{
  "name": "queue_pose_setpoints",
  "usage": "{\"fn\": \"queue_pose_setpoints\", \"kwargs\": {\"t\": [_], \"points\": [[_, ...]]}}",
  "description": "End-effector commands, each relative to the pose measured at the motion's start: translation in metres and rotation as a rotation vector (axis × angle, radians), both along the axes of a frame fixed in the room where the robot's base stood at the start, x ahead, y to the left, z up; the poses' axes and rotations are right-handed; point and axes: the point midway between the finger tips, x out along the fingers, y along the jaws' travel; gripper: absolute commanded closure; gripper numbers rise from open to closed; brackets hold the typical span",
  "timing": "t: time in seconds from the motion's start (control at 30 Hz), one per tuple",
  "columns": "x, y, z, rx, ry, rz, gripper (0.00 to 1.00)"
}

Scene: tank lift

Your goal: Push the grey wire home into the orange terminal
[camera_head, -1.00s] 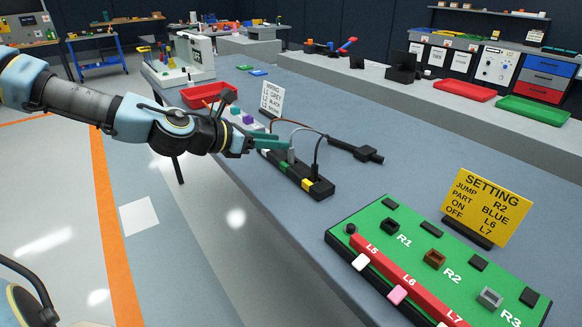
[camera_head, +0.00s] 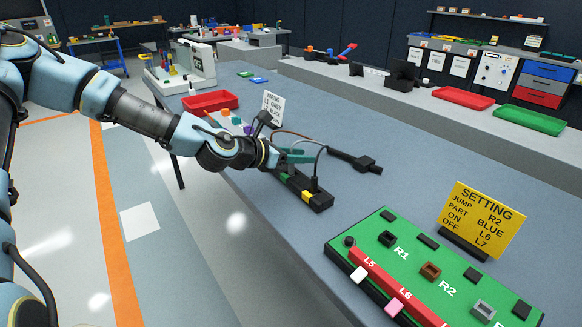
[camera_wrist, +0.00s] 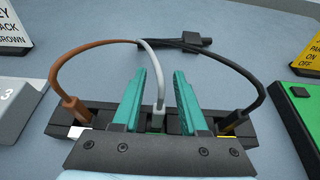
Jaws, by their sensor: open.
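The grey wire (camera_wrist: 153,60) arches up from its pale end piece (camera_wrist: 158,118) at the middle of the black terminal block (camera_wrist: 108,113). My gripper (camera_wrist: 161,73) is open, with one teal finger on each side of the grey wire's end; I cannot tell whether either touches it. In the head view my gripper (camera_head: 300,156) is over the block (camera_head: 320,203), which shows green and yellow marks. A white mark (camera_wrist: 76,132) shows at the block's left end in the wrist view. I cannot make out an orange terminal. How deep the grey end sits is hidden.
A brown wire (camera_wrist: 62,75) stands left of my fingers and a black wire (camera_wrist: 252,80) right, both reaching the block. A black cable connector (camera_head: 367,164) lies behind. A green board (camera_head: 385,225) and yellow sign (camera_head: 482,220) are to the right, a red tray (camera_head: 210,103) beyond.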

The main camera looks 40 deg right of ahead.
Motion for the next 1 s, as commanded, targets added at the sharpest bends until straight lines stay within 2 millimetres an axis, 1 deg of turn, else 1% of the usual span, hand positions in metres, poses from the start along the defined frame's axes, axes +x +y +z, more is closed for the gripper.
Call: {"fn": "queue_pose_setpoints", "kwargs": {"t": [0.07, 0.43, 1.0], "points": [[-0.0001, 0.0002, -0.0001, 0.0, 0.0, 0.0, 0.57], [-0.0002, 0.0003, 0.0001, 0.0, 0.0, -0.001, 0.99], [-0.0002, 0.0006, -0.0005, 0.001, 0.0, -0.001, 1.0]]}}
